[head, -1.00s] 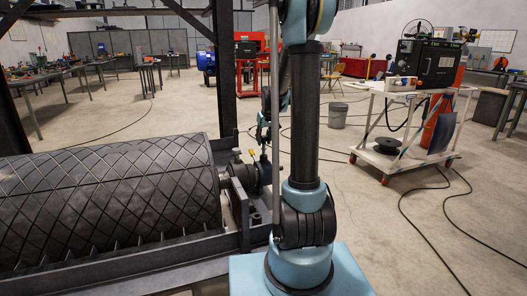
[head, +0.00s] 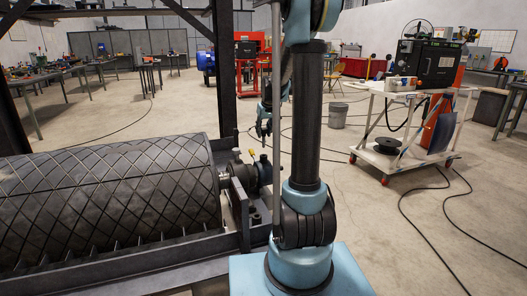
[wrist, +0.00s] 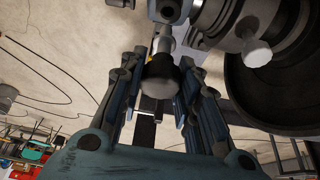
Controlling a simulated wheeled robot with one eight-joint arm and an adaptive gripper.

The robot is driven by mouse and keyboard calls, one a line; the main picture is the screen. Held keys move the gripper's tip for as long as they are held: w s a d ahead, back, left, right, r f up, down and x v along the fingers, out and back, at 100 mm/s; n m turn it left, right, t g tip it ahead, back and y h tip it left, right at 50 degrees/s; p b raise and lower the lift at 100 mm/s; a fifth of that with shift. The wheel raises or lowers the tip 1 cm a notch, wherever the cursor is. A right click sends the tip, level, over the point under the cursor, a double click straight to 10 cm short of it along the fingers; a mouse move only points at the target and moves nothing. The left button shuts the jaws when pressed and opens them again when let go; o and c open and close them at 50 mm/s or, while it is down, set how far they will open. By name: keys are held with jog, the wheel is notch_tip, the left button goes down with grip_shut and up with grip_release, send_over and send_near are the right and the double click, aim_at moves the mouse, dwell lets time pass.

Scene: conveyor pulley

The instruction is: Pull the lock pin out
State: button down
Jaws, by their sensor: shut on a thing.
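The lock pin (wrist: 162,78) shows in the wrist view as a black round knob on a lighter stem. It sits between the blue-grey fingers of my gripper (wrist: 157,100), which are shut on it. Beyond the knob are a bit of yellow and a grey cylindrical part of the pulley's shaft end. I cannot tell whether the stem is still in its hole. In the head view my gripper (head: 263,131) is small and points down above the bearing end of the pulley (head: 110,200), partly beside my own arm. The pin is too small to make out there.
A dark steel frame (head: 225,100) stands around the ridged pulley. The bearing housing (head: 262,172), with a small yellow part, is at its right end. A white cart (head: 400,150) stands at right. Cables lie on the open concrete floor.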

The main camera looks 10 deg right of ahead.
jog(key=shift+r, duration=2.05)
